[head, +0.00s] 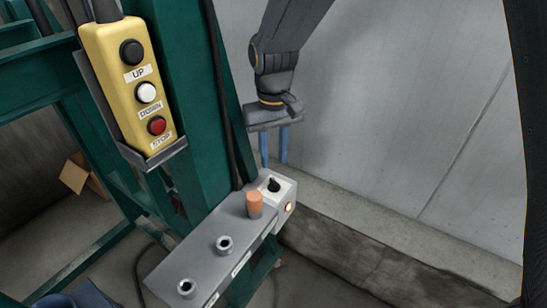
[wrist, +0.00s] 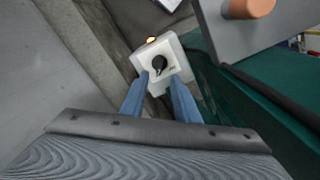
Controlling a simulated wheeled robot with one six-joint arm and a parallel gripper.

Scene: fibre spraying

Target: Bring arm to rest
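My gripper (head: 274,148) hangs at the end of my dark grey arm, its two blue fingers pointing down. It is in front of the grey wall, above and behind the white switch box. In the wrist view my gripper (wrist: 160,95) has its fingers apart with nothing held between them. The white switch box (head: 285,190) carries a black knob (head: 274,185) and a lit lamp (head: 289,206). In the wrist view the black knob (wrist: 159,64) shows just beyond the fingertips. I cannot tell the exact distance, but no contact shows.
A grey bench (head: 208,250) holds an orange cylinder (head: 255,204) and two metal fittings. A yellow pendant (head: 124,75) with UP, DOWN and STOP buttons sits on a green post (head: 190,110). The concrete wall (head: 400,110) stands close behind my arm. A cardboard box (head: 76,174) lies at left.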

